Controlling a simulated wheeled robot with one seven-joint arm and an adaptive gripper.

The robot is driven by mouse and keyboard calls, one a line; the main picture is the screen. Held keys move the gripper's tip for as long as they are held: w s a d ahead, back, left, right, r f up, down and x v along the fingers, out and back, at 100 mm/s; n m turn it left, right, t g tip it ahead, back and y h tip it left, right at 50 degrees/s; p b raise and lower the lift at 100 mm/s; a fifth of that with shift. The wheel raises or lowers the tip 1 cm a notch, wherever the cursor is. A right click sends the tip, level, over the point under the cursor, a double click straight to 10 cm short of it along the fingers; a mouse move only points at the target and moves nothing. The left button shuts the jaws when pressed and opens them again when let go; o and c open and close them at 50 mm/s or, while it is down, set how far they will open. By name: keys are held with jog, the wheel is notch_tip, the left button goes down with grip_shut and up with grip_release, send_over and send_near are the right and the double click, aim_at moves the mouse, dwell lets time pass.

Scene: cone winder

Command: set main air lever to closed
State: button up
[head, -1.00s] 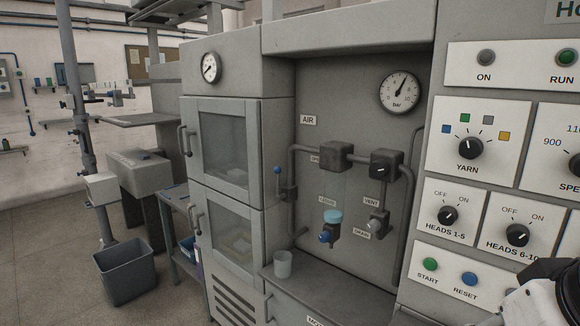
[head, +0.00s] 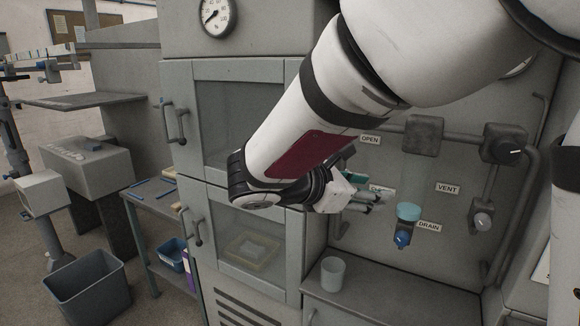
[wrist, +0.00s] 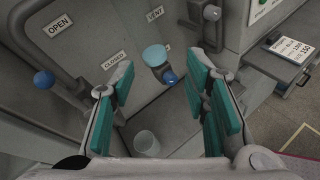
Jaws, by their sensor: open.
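The main air lever has a blue ball knob (wrist: 43,79) at the left of the wrist view, on a short grey arm. The ball is below the OPEN label (wrist: 60,24) and to the left of the CLOSED label (wrist: 114,60). My gripper (wrist: 157,78) is open and empty, its teal-padded fingers spread. The lever's ball is outside the fingers, left of the left one, and apart from it. In the head view my gripper (head: 372,196) is in front of the air panel, and my arm hides the lever.
A cup (head: 333,271) stands on the ledge below. Pipes and a vent valve (head: 503,145) are at the right. A glass-door cabinet (head: 236,110) is at the left.

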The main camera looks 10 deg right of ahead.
jog(key=w+a+f+n+t+b, duration=0.1)
jog(key=w+a+f+n+t, duration=0.1)
jog(key=w+a+n+t, duration=0.65)
jog(key=w+d, duration=0.2)
jog(key=w, duration=0.1)
jog(key=w+d+m+g, duration=0.1)
jog(key=w+d, duration=0.2)
jog(key=w+d+g+p, duration=0.1)
jog(key=w+d, duration=0.1)
jog(key=w, duration=0.2)
jog(key=shift+w+d+g, duration=0.1)
jog(key=shift+d+g, duration=0.15)
grip_shut()
